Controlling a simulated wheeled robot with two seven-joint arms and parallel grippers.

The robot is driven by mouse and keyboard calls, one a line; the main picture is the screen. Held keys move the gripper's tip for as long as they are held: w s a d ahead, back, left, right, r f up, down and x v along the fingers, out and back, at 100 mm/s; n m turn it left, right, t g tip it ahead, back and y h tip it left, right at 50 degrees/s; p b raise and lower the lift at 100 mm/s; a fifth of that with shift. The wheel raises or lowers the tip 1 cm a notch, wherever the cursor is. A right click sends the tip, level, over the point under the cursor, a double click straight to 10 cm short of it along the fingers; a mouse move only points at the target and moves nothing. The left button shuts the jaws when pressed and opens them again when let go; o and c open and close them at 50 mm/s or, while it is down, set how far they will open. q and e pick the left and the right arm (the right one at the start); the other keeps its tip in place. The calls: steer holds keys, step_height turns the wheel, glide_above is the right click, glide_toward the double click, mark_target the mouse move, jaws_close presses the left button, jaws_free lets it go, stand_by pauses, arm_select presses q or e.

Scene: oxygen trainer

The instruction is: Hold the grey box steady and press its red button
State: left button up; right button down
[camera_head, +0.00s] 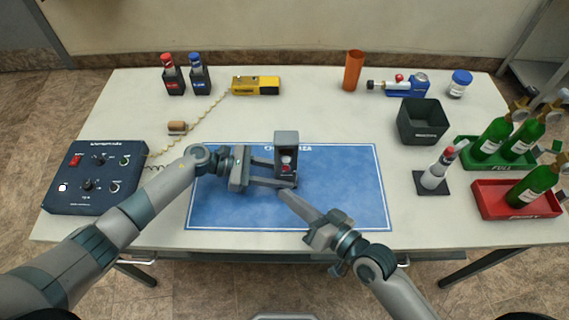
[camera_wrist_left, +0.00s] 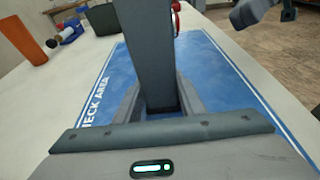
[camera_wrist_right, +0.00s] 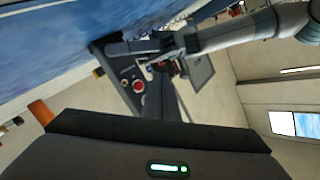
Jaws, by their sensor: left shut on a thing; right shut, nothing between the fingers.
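The grey box (camera_head: 286,139) stands upright on the blue mat (camera_head: 340,200), near the mat's middle. Its red button (camera_head: 286,169) is on the side facing me; the button also shows in the right wrist view (camera_wrist_right: 138,86). My left gripper (camera_head: 284,176) is shut on the box from the left; in the left wrist view the box (camera_wrist_left: 146,50) stands between the fingers. My right gripper (camera_head: 284,194) is shut and empty. Its tip is just in front of the box, below the button in the head view. I cannot tell whether it touches the box.
A control panel (camera_head: 97,177) lies at the left. A black bin (camera_head: 422,122), a white-grey bottle on a stand (camera_head: 436,172), a green tray (camera_head: 468,158) and a red tray (camera_head: 489,208) with green cylinders stand at the right. The mat's right half is clear.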

steer(key=shift+s, duration=1.05)
arm_select(q)
steer(key=o, duration=0.9)
steer(key=v, duration=1.2)
steer(key=shift+r, duration=0.1)
arm_select(e)
steer(key=shift+r, duration=0.1)
